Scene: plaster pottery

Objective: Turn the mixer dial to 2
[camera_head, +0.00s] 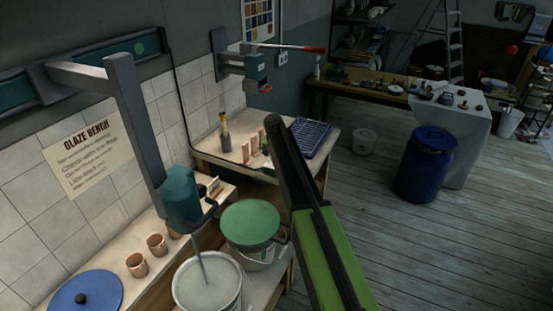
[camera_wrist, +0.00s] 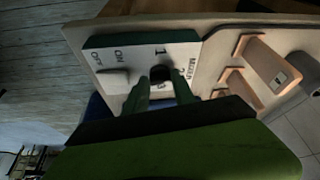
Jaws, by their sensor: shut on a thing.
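In the wrist view, a pale mixer panel (camera_wrist: 118,62) with a dark green edge carries the words MIXER, ON and OFF and some numbers. The 1 is clear; the other numbers are partly covered. A dark round dial (camera_wrist: 160,72) sits on it between the two green fingers of my gripper (camera_wrist: 160,88), which is shut on it. I cannot read which number the dial points at. In the head view, my dark and green arm hides the fingertips and most of the panel. The green mixer head (camera_head: 181,196) hangs over a bucket (camera_head: 207,288) of pale liquid.
Brown bracket-like pieces (camera_wrist: 262,62) stand close beside the panel. A blue gridded tray (camera_head: 312,138) lies on the same bench. A green-lidded bucket (camera_head: 250,222) stands near my arm. A blue barrel (camera_head: 427,165) stands on the open floor at the right.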

